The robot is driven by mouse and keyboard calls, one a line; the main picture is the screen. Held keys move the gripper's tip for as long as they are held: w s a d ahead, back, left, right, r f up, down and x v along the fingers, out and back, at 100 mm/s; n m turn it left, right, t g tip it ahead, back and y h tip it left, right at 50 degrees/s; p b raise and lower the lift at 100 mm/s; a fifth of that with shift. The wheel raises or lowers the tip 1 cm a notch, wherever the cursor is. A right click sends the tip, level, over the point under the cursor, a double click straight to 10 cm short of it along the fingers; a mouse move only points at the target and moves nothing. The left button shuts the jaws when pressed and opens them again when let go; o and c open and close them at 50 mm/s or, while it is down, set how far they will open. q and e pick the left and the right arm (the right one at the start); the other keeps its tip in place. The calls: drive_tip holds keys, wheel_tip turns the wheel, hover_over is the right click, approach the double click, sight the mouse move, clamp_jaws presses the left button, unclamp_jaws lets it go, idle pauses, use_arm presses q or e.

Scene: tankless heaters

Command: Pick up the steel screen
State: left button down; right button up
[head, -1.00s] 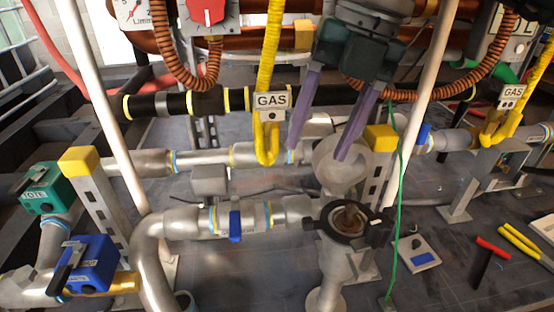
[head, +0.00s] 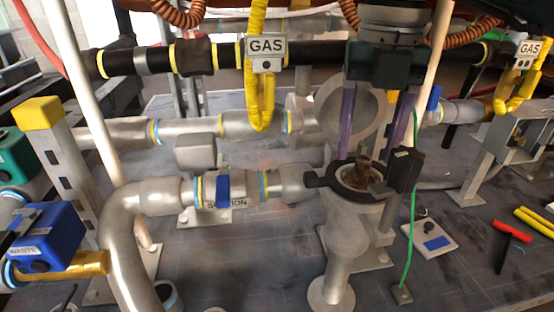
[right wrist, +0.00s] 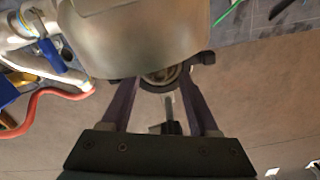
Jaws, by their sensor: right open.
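A steel strainer housing (head: 345,235) stands upright on the floor right of centre in the head view, with a black ring (head: 320,180) around its open top. A brownish metal piece, apparently the steel screen (head: 362,178), sits inside the opening with a part standing up; most of it is hidden in the housing. The opening (right wrist: 160,76) is partly visible in the right wrist view, beyond the fingertips. My right gripper (head: 369,152) points down just above the opening. Its two purple fingers are apart, with no held object visible between them. My left gripper is not in view.
A round grey lid (head: 330,100) stands open behind the fingers. A white post (head: 428,75) and a green cable (head: 411,220) are close on the right. Yellow gas pipes (head: 258,95) hang to the left. Red-handled (head: 513,233) and yellow tools lie on the floor at right.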

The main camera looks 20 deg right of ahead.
drive_tip(key=shift+f, duration=0.95)
drive_tip(key=shift+r, duration=0.1)
clamp_jaws()
idle(0.5)
